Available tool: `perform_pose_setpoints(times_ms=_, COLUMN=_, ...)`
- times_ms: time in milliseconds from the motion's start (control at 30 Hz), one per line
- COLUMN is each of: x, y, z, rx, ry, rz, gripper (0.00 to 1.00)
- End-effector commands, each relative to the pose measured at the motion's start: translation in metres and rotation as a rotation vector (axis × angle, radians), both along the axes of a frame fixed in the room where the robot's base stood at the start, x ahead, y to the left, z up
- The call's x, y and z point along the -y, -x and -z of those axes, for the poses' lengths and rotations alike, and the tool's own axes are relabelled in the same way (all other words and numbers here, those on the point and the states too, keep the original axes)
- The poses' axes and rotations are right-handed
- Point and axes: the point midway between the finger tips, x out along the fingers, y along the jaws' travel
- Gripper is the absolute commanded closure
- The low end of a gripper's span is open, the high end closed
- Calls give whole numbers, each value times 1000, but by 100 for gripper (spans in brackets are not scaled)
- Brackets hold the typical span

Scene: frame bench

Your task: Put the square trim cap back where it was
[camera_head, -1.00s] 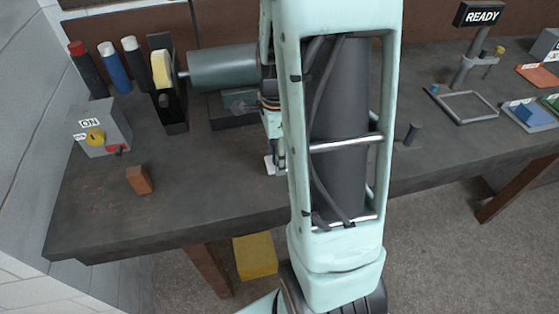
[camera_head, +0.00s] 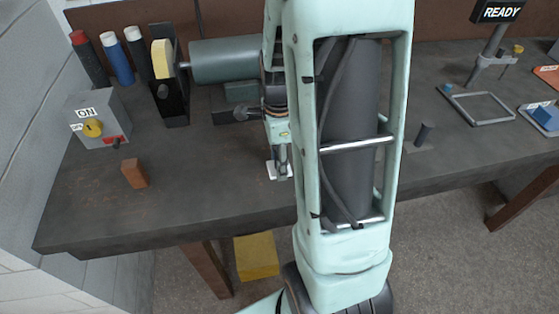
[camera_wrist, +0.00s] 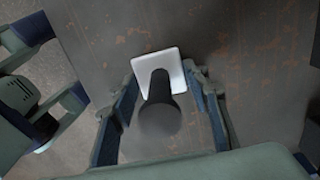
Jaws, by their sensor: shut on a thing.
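The square trim cap, a white square plate (camera_wrist: 148,68), sits between the fingers of my gripper (camera_wrist: 160,82) in the wrist view. A dark round knob or post (camera_wrist: 160,110) stands up from its middle toward the camera; I cannot tell whether it is part of the cap. My fingers are shut at the plate's left and right sides. In the head view my gripper (camera_head: 280,160) points down near the bench's front edge, with a bit of the white plate (camera_head: 272,171) showing under it. I cannot tell whether the plate touches the bench.
A short dark post (camera_head: 423,134) stands on the bench right of my arm. Farther right are a grey square frame (camera_head: 483,121) and a READY sign (camera_head: 500,12). At left are a brown block (camera_head: 134,173), a switch box (camera_head: 99,117) and a grinder (camera_head: 228,65). My arm hides the bench middle.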

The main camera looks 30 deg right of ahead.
Motion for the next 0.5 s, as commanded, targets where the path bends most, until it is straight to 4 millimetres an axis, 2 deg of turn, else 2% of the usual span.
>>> perform_pose_setpoints(times_ms=33, x=0, y=0, z=3, rx=0, ry=0, rz=0, gripper=83)
perform_pose_setpoints(times_ms=67, x=0, y=0, z=3, rx=-1, ry=0, rz=0, gripper=56)
perform_pose_setpoints(times_ms=200, x=0, y=0, z=2, rx=0, ry=0, rz=0, gripper=41)
perform_pose_setpoints(times_ms=500, x=0, y=0, z=1, rx=0, ry=0, rz=0, gripper=40)
